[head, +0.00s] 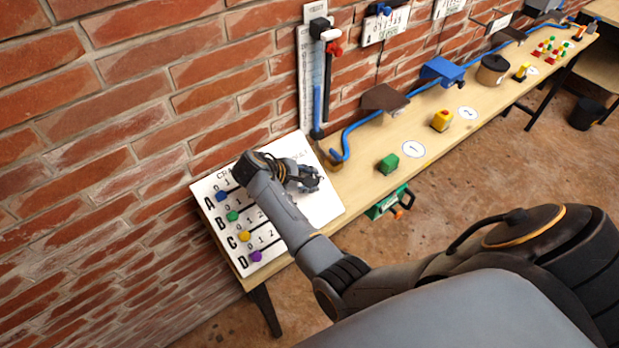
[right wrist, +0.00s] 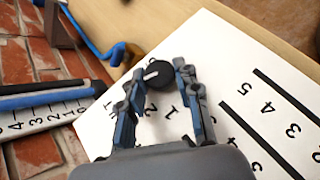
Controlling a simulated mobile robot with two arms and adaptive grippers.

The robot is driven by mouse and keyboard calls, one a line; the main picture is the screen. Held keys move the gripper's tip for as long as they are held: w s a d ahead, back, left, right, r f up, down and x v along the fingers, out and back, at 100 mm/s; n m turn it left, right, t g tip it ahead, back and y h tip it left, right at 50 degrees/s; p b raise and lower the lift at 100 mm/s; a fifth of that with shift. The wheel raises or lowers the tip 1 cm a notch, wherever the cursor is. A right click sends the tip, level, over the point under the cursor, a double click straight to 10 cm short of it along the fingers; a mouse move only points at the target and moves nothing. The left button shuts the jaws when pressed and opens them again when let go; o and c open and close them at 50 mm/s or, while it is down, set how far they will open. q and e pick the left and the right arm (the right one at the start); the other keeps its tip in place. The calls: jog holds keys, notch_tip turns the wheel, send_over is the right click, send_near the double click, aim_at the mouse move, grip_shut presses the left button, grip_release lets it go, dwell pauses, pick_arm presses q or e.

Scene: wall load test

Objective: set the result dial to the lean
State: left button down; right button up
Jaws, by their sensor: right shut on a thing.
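The white result board (head: 325,205) lies at the near left end of the bench, with rows A to D and a coloured knob on each row. My right gripper (head: 312,180) is over the board's upper right part. In the right wrist view my right gripper (right wrist: 158,88) is shut on a black round dial (right wrist: 158,74) with a white pointer mark. Printed numbers show beside the dial; some are hidden by the fingers. In the head view the gripper hides the dial. My left gripper is not in view.
A gauge with a blue column (head: 317,100) stands against the brick wall behind the board. A blue hose (head: 365,122) runs along the wall side.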

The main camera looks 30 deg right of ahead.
dwell(0.3)
jog(key=o, duration=1.1)
jog(key=shift+s+d, duration=0.1)
jog(key=shift+o, duration=0.2)
jog(key=shift+r, duration=0.15)
notch_tip(320, 180, up, 10)
jog(key=shift+f, duration=0.2)
